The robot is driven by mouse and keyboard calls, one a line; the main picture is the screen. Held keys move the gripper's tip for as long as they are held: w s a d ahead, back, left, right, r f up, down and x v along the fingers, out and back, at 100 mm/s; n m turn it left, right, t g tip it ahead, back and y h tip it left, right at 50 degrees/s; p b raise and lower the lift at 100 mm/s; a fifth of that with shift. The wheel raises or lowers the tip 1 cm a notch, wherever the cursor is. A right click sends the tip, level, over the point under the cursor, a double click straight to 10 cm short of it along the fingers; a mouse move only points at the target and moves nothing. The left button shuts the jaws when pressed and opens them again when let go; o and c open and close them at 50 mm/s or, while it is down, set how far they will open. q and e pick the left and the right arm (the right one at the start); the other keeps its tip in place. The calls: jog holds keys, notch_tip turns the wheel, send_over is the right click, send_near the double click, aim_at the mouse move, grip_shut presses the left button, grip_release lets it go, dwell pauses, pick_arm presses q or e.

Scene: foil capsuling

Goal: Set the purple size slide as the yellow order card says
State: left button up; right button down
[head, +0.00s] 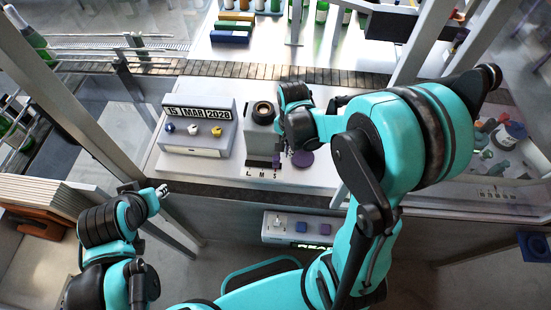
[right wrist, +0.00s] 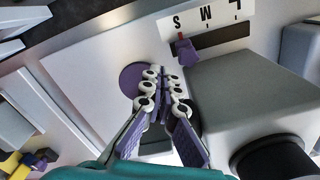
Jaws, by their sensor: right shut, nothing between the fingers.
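The purple size slide (right wrist: 185,50) has a small red pointer and stands at the S end of its dark slot in the right wrist view. The L M S scale (right wrist: 205,17) runs beside the slot; it also shows in the head view (head: 262,175). My right gripper (right wrist: 166,72) is shut and empty, its tips just short of the slide, with a small gap that is hard to judge. In the head view the right gripper (head: 284,148) is partly hidden by its own arm. My left gripper (head: 148,189) is far left; its fingers are unclear. I cannot make out a yellow order card.
A purple disc (right wrist: 133,78) lies beside the right fingers. The grey machine block (head: 258,135) with a black ring on top stands close by. A date unit (head: 198,125) reading 15 MAR 2028 is to its left. A conveyor (head: 330,77) runs behind.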

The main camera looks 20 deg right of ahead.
aim_at(273, 157)
jog(key=shift+f, duration=0.1)
jog(key=shift+f+b, duration=1.95)
jog(key=shift+a, duration=0.1)
jog(key=shift+w+a, duration=0.4)
jog(key=shift+a, duration=0.35)
jog(key=shift+w+a, duration=0.35)
jog(key=shift+a, duration=0.4)
jog(key=shift+w+a, duration=0.4)
jog(key=shift+a, duration=0.35)
jog(key=shift+s+d+r+p, duration=0.1)
jog(key=shift+d+r+p, duration=0.1)
jog(key=shift+r+p, duration=0.8)
jog(key=shift+s+d+r+p, duration=0.15)
jog(key=shift+r+p, duration=0.45)
jog(key=shift+r, duration=0.8)
jog(key=shift+s+d+r+p, duration=0.1)
jog(key=shift+d+r+p, duration=0.1)
jog(key=shift+r+p, duration=0.8)
jog(key=shift+r, duration=0.2)
jog(key=shift+b, duration=0.3)
